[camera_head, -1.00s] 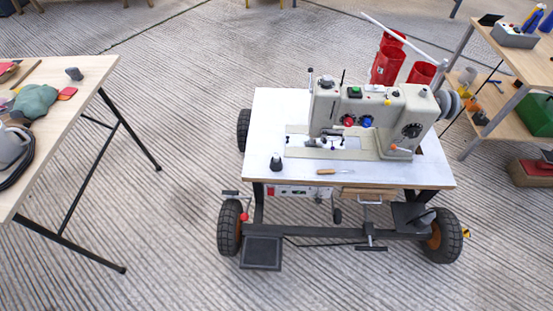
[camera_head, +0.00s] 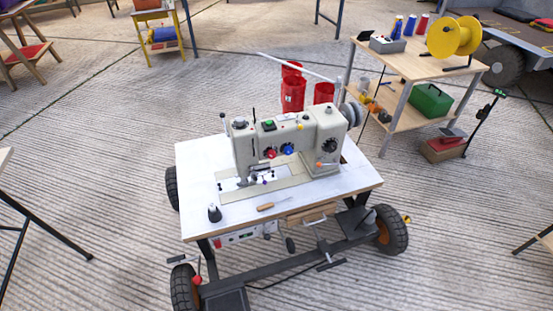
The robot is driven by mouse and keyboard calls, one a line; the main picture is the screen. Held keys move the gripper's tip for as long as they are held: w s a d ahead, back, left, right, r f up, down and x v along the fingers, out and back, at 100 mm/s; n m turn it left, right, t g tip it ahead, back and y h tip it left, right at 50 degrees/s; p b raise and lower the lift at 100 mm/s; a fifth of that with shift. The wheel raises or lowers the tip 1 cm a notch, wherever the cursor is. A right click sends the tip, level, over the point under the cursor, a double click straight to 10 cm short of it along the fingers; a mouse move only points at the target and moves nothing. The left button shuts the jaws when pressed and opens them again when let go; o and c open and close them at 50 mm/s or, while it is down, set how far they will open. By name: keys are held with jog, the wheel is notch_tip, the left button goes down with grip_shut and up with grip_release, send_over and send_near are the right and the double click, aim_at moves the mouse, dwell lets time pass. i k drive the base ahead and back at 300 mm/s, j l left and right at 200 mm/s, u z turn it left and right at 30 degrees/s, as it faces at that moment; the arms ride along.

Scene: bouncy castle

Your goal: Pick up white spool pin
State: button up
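A cream sewing machine (camera_head: 318,128) stands on a white-topped wheeled table (camera_head: 195,160) in the middle of the head view. A long thin white rod (camera_head: 295,67) slants above red cones (camera_head: 293,95) behind the machine. Small upright pins stand on the machine's top, but they are too small to identify. I cannot tell which of these parts is the white spool pin. My gripper is not in view.
A small dark cone (camera_head: 214,213) and a wooden-handled tool (camera_head: 268,206) lie near the table's front edge. A wooden shelf unit (camera_head: 405,62) with a yellow reel (camera_head: 454,37) stands behind right.

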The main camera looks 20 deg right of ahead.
aim_at(212, 209)
jog(key=i+j, duration=0.15)
jog(key=j, duration=0.4)
jog(key=i+j+z, duration=0.15)
jog(key=j, duration=0.35)
jog(key=i+j, duration=0.1)
jog(key=j, duration=0.45)
jog(key=i+j+z, duration=0.15)
jog(key=j, duration=0.95)
jog(key=i+j, duration=0.2)
jog(key=i, duration=0.25)
jog(key=l+z, duration=0.05)
